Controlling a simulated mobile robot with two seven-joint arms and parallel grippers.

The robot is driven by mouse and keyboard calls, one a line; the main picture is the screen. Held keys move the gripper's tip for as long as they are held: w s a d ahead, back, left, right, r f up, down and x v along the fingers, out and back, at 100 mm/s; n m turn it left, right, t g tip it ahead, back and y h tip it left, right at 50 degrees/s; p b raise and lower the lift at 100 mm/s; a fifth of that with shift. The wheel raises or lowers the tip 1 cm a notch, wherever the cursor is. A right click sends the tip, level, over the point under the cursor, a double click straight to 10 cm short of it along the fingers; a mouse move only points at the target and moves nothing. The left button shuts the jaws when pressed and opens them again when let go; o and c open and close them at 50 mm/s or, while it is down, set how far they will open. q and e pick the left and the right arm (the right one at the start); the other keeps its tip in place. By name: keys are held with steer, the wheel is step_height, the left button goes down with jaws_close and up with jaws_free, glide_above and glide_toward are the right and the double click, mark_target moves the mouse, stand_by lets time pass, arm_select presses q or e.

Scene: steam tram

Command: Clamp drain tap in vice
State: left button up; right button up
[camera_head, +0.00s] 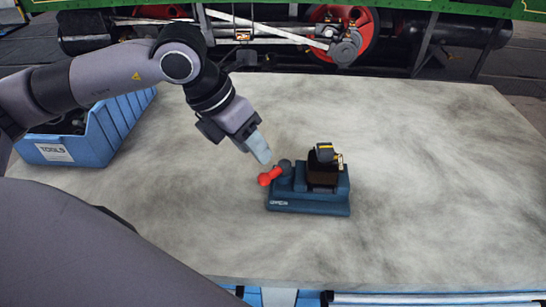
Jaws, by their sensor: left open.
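A blue vice (308,206) stands on the pale bench near the middle, with a red-ended handle (270,176) on its left side. A dark drain tap (325,154) with yellow or brass parts sits upright at the top of the vice, over a dark brown block between the jaws. I cannot tell whether the jaws grip it. My left gripper (261,152) is open and empty, just above and left of the vice, pointing down toward the handle without visibly touching it. Its far finger is mostly hidden. My right gripper is out of view.
A blue tool bin (85,149) labelled TOOLS, with dark items inside, stands at the bench's left. The bench (440,180) is clear to the right of the vice. The green tram with red wheels (340,30) stands behind the bench's back edge.

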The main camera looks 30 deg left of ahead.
mark_target(271, 172)
arm_select(q)
steer(key=x, duration=0.6)
steer(key=shift+d+f+p, duration=0.15)
steer(key=shift+f+p, duration=0.15)
steer(key=shift+f, duration=0.1)
jaws_close()
